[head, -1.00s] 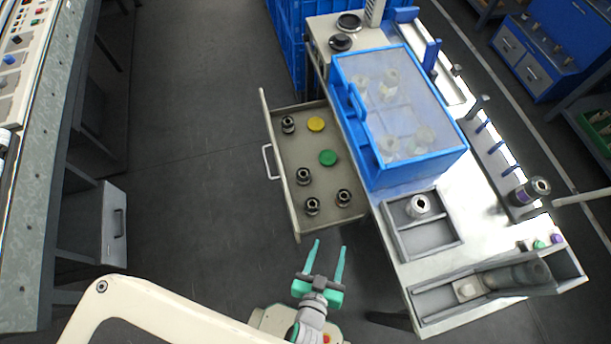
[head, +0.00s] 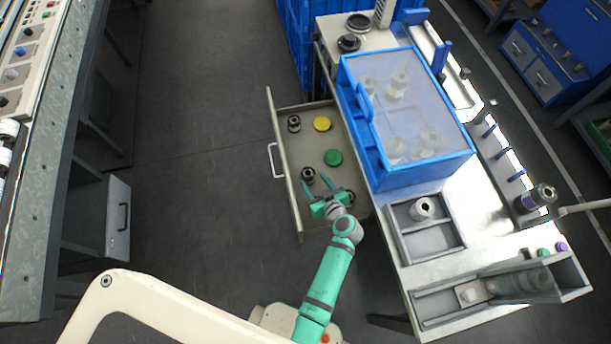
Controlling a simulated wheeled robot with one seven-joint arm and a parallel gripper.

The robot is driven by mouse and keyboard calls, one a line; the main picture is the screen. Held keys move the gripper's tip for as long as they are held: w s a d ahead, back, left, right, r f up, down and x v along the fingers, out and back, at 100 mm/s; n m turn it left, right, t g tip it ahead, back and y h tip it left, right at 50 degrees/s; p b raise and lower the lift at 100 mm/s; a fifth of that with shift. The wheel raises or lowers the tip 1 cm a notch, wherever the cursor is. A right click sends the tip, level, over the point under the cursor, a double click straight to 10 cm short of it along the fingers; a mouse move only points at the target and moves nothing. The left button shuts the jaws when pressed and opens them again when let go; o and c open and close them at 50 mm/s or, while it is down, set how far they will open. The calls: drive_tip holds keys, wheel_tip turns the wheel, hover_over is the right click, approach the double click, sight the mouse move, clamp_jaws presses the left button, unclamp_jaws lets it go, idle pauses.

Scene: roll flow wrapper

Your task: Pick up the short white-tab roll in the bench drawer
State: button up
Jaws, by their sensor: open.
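The bench drawer (head: 284,182) is pulled out to the left of the bench. In it stand small dark rolls with light centres: one at the back left (head: 293,123), one near the middle (head: 307,175), and one at the right (head: 350,197), partly behind my gripper. I cannot tell which has a white tab; they are too small. My green gripper (head: 318,180) is open and empty over the front part of the drawer, its fingers pointing toward the back. Its left fingertip is close to the middle roll. The gripper and wrist hide the drawer's front floor, including another roll.
A grey tray (head: 440,245) holds a pale roll (head: 422,208). Open floor lies left of the drawer.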

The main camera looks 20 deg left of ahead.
sight(307, 172)
drive_tip(key=x, duration=0.5)
drive_tip(key=shift+w+a, duration=0.1)
drive_tip(key=shift+a, duration=0.1)
drive_tip(key=shift+x, duration=2.8)
drive_tip(key=shift+d+f, duration=0.1)
drive_tip(key=shift+f, duration=0.05)
drive_tip(key=shift+c, duration=0.3)
drive_tip(key=c, duration=0.8)
